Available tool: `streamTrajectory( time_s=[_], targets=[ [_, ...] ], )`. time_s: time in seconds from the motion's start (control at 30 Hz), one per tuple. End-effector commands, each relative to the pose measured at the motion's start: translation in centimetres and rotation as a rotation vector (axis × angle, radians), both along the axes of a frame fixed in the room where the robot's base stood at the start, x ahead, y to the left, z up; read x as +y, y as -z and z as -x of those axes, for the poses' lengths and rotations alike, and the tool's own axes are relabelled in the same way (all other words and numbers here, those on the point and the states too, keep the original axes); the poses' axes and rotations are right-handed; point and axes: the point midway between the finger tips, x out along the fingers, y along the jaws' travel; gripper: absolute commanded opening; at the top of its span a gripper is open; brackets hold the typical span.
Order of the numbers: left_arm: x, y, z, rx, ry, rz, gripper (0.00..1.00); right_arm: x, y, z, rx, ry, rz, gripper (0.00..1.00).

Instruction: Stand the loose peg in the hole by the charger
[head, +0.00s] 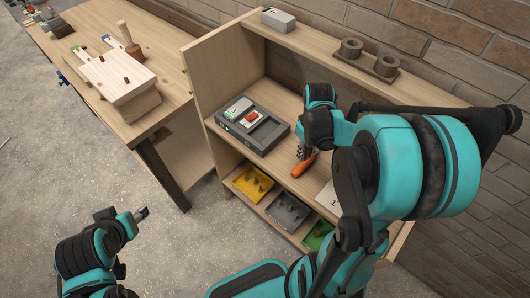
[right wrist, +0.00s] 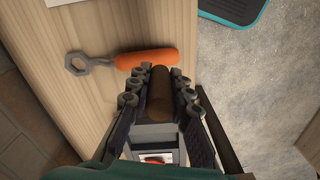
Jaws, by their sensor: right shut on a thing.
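My right gripper (head: 301,151) is over the middle shelf board. In the right wrist view its fingers (right wrist: 160,96) are shut around a dark brown round peg (right wrist: 163,88). In the head view the peg cannot be made out. A dark grey tray-like unit (head: 268,138), with a grey block and a red piece in it, stands on the shelf left of this gripper; it looks like the charger, but I cannot be sure. No empty hole shows clearly beside it. My left gripper (head: 141,214) hangs over the floor, apart from everything; its fingers are too small to read.
An orange-handled ring wrench (head: 304,166) lies on the shelf close to my right gripper. Yellow (head: 253,182), grey and green trays sit below. A grey box (head: 278,19) and brown double-ring holder (head: 370,63) stand on top. A workbench (head: 165,88) carries a wooden block and upright peg.

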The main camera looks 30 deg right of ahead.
Motion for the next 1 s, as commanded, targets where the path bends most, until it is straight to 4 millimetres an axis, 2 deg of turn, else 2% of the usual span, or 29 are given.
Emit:
streamTrajectory(
  time_s=[0.03,0.2,0.4,0.63,0.87,1.0],
  targets=[
    [0.0,0.6,0.0,0.0,0.0,0.0,0.47,0.8,1.0,-1.0,0.0,-0.008,0.0,0.04],
    [0.0,1.9,0.0,0.0,0.0,0.0,0.47,3.4,3.6,-4.3,0.0,-0.008,0.0,0.04],
    [0.0,2.7,0.0,0.0,0.0,0.0,0.47,5.6,5.7,-7.2,0.0,-0.003,0.0,0.04],
    [0.0,3.1,0.0,0.0,0.0,0.0,0.47,6.3,6.7,-8.0,0.0,-0.001,0.0,0.04],
    [0.0,4.5,0.0,0.0,0.0,0.0,0.47,6.2,10.1,-8.0,0.0,0.0,0.0,0.04],
    [0.0,4.3,0.0,0.0,0.0,0.0,0.47,6.2,10.1,-7.9,0.0,0.0,0.0,0.04]
  ],
)
